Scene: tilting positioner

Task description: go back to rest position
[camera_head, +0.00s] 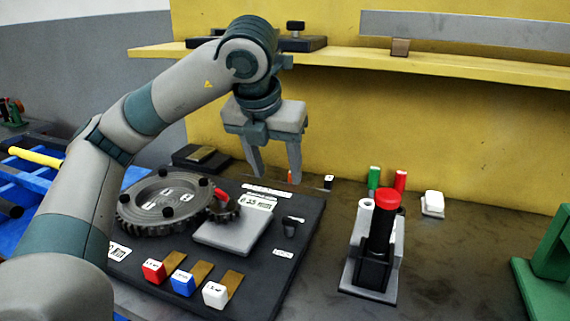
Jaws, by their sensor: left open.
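My left arm comes in from the left and bends down at the wrist. My left gripper (277,178) is open and empty. Its two fingers point down above the back right part of the dark positioner board (265,275). The board carries a large toothed gear disc (166,201), a small gear (223,210) and a grey square plate (234,230). Red (153,271), blue (182,283) and white (215,294) blocks stand along its front. My right gripper is not in view.
A red-topped black cylinder (380,235) stands in a grey holder on the right. Behind it are green (374,178) and red (400,180) cylinders and a white block (433,204). A yellow shelf (460,70) runs along the back. A green stand (548,265) is at the right edge.

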